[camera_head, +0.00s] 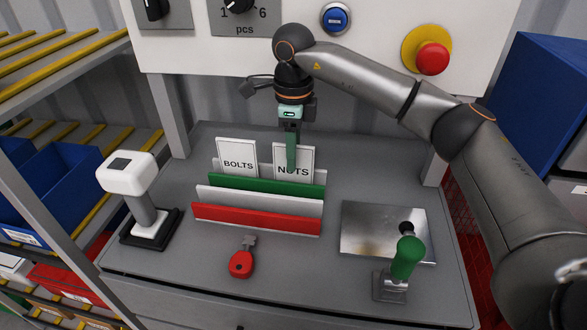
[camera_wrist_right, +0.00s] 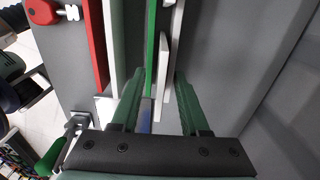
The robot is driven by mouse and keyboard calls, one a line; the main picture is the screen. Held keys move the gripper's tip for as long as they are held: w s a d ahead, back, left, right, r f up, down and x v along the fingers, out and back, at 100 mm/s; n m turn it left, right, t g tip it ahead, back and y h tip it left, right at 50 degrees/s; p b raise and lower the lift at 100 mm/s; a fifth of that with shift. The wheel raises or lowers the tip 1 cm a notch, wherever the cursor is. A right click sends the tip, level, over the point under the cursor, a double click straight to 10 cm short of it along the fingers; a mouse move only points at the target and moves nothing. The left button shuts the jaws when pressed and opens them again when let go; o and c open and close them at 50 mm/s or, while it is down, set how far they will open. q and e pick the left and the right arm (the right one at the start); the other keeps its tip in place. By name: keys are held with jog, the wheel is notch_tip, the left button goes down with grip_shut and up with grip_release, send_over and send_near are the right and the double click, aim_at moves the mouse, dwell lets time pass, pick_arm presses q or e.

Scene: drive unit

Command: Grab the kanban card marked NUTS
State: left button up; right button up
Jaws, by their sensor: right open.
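The white NUTS card (camera_head: 307,160) stands upright in the right part of the card rack, behind its green divider (camera_head: 265,186). The similar BOLTS card (camera_head: 237,151) stands to its left. My right gripper (camera_head: 291,160) points down at the NUTS card, its green fingers covering part of the card's face in the head view. In the right wrist view the gripper (camera_wrist_right: 159,82) is open, with thin upright plates seen edge-on between its fingers. One white plate there looks like the card, but I cannot tell whether a finger touches it. My left gripper is not in view.
A red divider (camera_head: 256,219) forms the rack's front. A red key (camera_head: 241,262) lies before it. A white-headed device (camera_head: 130,173) stands left; a green-knobbed lever (camera_head: 408,258) and metal plate (camera_head: 370,230) are right. A panel with a red button (camera_head: 433,59) rises behind.

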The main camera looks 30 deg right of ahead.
jog(key=shift+f, duration=0.95)
jog(key=shift+c, duration=0.2)
grip_shut()
